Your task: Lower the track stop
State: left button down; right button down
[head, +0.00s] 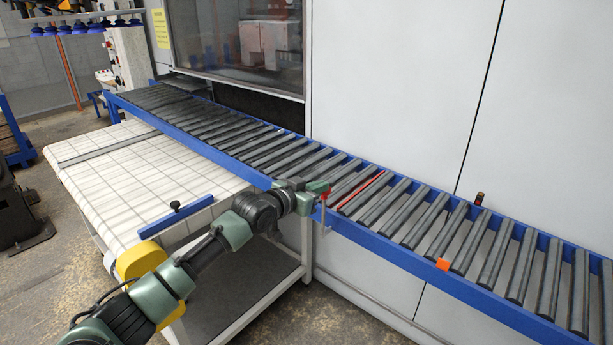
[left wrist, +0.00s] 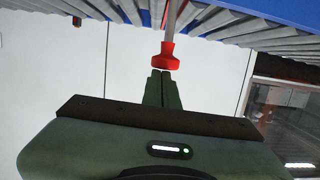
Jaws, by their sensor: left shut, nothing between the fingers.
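The track stop (head: 361,193) shows as a thin red bar lying between rollers of the conveyor. At the blue near rail stands a lever (head: 323,215) with a grey rod and red parts. In the left wrist view a red knob (left wrist: 168,58) sits on the end of a grey rod, right in front of the fingertips. My left gripper (head: 320,188) is at the near rail beside the lever. It is shut and empty, its fingers (left wrist: 163,80) together just short of the knob; I cannot tell whether they touch it. My right gripper is not in view.
The roller conveyor (head: 250,150) with blue rails runs from back left to front right along a white machine wall (head: 400,80). An orange marker (head: 443,264) is on the near rail. A white slatted table (head: 110,195) with a blue bar (head: 176,216) stands left.

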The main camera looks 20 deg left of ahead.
pick_arm(q)
jog(key=s+a+r+b, duration=0.1)
jog(key=s+a+r, duration=0.2)
jog(key=s+r, duration=0.3)
jog(key=s, duration=0.3)
jog(key=shift+s+b, duration=0.25)
jog(key=shift+b, duration=0.1)
jog(key=shift+w+a, duration=0.1)
